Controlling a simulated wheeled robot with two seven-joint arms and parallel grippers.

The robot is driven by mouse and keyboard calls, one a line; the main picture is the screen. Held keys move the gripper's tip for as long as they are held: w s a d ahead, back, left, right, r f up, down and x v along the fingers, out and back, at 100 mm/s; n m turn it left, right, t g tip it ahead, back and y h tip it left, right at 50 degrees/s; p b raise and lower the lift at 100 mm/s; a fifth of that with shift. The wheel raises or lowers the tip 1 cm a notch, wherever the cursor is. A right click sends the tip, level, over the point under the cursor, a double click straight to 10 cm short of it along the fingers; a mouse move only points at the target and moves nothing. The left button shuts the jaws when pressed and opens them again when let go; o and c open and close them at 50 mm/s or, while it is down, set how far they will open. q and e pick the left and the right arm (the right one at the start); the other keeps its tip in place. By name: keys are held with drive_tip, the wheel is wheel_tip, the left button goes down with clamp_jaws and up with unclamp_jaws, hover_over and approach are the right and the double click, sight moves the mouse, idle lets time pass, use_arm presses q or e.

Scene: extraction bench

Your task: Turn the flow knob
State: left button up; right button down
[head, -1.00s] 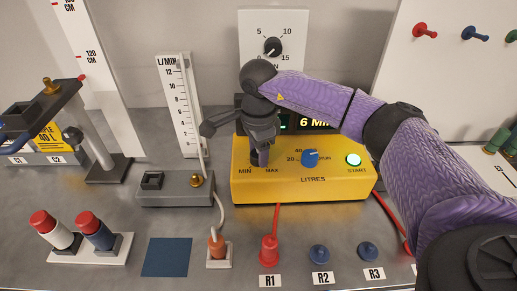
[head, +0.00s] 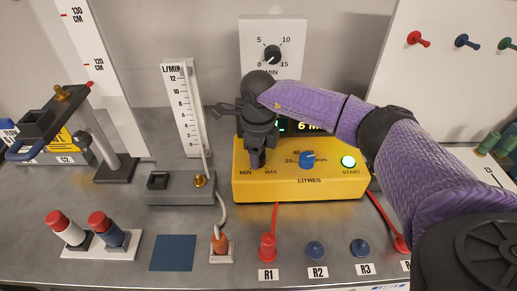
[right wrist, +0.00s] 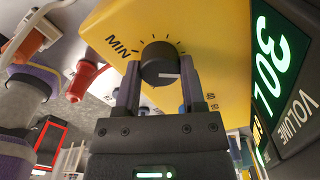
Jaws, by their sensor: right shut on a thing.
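The black flow knob (right wrist: 160,60) sits on the front of the yellow unit (head: 300,189), with MIN printed beside it and tick marks around it. In the head view the right gripper (head: 257,160) points down between the MIN and MAX labels and hides the knob. My left gripper is in neither view.
A blue knob (head: 307,160) and a lit green START button (head: 348,162) are to the right on the same unit. A grey flowmeter base (head: 180,188) stands to the left. Red plug R1 (head: 267,247) and its cable are in front.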

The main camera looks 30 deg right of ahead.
drive_tip(key=shift+m, duration=0.6)
drive_tip(key=shift+c, duration=0.9)
unclamp_jaws()
